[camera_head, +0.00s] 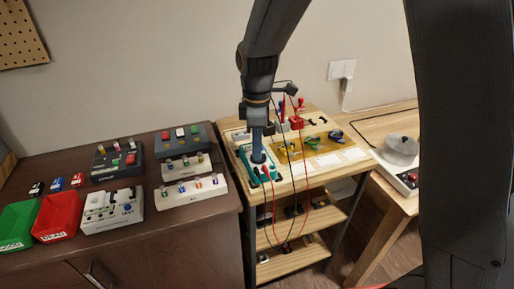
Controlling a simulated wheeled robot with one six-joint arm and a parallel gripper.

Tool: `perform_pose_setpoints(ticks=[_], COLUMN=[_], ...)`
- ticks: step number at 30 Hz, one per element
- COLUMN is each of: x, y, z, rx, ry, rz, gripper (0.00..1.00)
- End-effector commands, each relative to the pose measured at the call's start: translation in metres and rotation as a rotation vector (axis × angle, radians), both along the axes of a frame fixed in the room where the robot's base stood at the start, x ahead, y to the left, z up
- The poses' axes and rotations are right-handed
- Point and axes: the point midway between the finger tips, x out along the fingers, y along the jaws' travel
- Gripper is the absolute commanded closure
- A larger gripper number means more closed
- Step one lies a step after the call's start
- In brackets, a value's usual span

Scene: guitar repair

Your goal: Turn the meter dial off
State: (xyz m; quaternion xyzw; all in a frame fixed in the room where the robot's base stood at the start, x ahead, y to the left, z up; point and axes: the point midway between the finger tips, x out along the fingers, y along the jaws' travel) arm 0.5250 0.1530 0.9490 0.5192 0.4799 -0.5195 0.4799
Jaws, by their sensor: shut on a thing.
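The teal meter (247,155) lies on the wooden top of the small shelf cart, with red and black leads plugged in at its front end. My gripper (258,156) points straight down over the meter's face and is shut on the meter dial. The dial itself is hidden behind my fingers, so its setting cannot be read.
The cart top (283,185) also holds a yellow board (300,148) with tools and a red clamp-like item (297,120). A dark cabinet (195,222) at left carries bins and pedals. Loose leads hang over the cart's front edge.

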Motion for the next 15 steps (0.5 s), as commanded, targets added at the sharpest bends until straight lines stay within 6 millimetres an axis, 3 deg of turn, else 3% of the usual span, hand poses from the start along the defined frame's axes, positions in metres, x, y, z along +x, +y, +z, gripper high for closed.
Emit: perform_pose_setpoints(ticks=[8,15], x=[0.0003,0.0013], y=[0.0001,-0.0001], z=[0.0016,0.0022], rx=[0.000,0.000], ry=[0.001,0.000], rz=[-0.108,-0.306], gripper=[1.00,1.00])
